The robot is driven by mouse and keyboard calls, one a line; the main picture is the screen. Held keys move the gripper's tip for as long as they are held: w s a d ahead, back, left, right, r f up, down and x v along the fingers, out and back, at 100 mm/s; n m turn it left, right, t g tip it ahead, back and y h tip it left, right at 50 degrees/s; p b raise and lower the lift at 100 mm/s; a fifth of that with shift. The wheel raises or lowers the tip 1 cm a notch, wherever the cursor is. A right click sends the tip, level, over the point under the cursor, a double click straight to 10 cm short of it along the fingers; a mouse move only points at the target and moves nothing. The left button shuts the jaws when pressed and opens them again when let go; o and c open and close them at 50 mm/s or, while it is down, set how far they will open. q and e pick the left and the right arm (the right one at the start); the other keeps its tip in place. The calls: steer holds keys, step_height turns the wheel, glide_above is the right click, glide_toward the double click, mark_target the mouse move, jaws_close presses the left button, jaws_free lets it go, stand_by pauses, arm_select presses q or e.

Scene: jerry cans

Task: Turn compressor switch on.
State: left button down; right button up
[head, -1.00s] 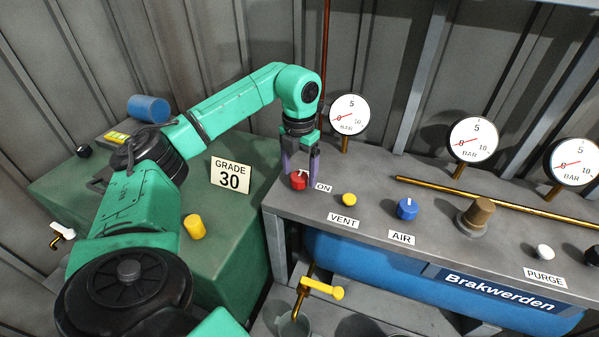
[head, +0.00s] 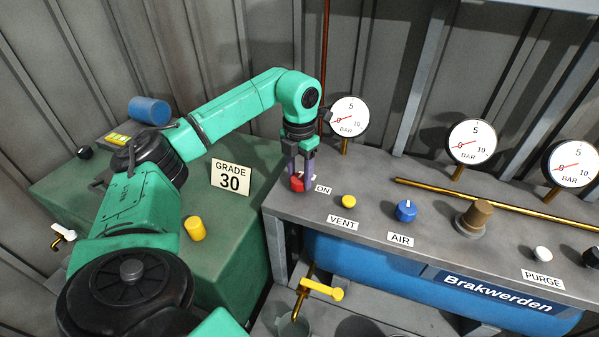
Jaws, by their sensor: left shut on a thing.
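The compressor switch is a red knob (head: 297,184) near the left front corner of the grey bench, beside a white ON label (head: 323,189). My left gripper (head: 298,178) points down over it, with its purple fingers closed on the knob. The fingers and the wrist above hide part of the knob and its white mark. My right gripper is not in the head view.
On the bench are a yellow VENT button (head: 348,201), a blue AIR knob (head: 405,210), a brown knob (head: 476,215) and a white PURGE button (head: 543,253). Gauges (head: 349,116) stand behind. A green cabinet (head: 240,235) with a GRADE 30 sign is left.

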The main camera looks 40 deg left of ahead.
arm_select(q)
steer(key=shift+r+m+p, duration=0.2)
steer(key=shift+m+p, duration=0.3)
steer(key=shift+m, duration=0.7)
steer(key=m+p, duration=0.1)
steer(key=m, duration=0.1)
steer(key=shift+m, duration=0.4)
steer(key=m, duration=0.3)
steer(key=shift+m+p, duration=0.4)
steer(key=shift+m, duration=0.8)
steer(key=shift+c, duration=1.9)
jaws_free()
steer(key=shift+o, duration=0.5)
steer(key=shift+f, duration=0.1)
